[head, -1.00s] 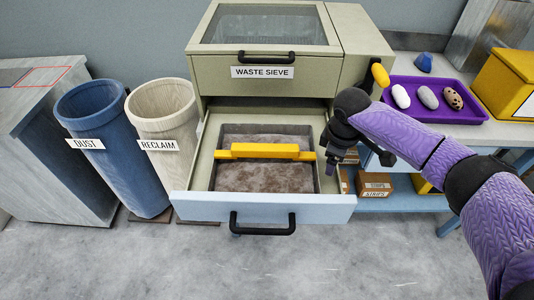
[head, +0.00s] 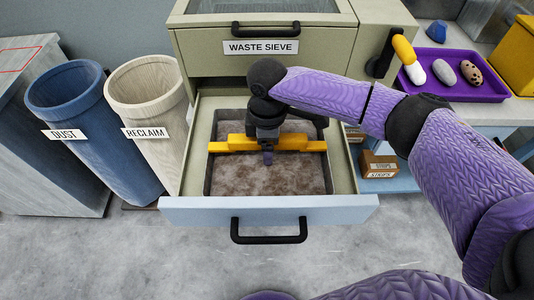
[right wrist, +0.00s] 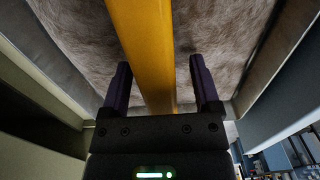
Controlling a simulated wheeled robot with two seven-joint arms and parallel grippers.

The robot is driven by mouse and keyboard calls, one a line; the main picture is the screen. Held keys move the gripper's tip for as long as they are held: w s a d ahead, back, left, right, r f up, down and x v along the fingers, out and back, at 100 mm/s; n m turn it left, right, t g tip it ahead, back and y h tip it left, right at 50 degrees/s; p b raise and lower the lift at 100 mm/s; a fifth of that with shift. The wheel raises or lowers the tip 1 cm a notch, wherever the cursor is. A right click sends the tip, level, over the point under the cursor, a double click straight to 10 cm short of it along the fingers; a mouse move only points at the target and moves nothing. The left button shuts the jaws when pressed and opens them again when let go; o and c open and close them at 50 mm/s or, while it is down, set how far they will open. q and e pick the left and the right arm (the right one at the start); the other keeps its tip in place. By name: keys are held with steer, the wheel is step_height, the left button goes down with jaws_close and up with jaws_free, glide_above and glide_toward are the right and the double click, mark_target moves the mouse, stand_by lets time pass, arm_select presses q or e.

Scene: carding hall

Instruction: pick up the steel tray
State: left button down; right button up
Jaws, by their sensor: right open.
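The steel tray (head: 208,175) lies in the open drawer of the waste sieve, filled with grey-brown fluff. A yellow handle bar (head: 232,144) spans it from side to side. My right gripper (head: 267,157) is over the middle of the bar, pointing down, and hides part of it. In the right wrist view the open fingers (right wrist: 159,80) stand on either side of the yellow bar (right wrist: 142,45), with a gap on both sides. Whether the fingertips reach down past the bar is unclear. My left gripper is not in view.
The drawer (head: 195,208) is pulled out, with a black handle (head: 268,238) in front. A blue dust bin (head: 85,125) and a cream reclaim bin (head: 150,110) stand left. A purple tray (head: 450,75) with several stone-like pieces is on the right bench. Floor in front is clear.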

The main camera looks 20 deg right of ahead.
steer(key=shift+f, duration=0.1)
jaws_close()
stand_by(0.5)
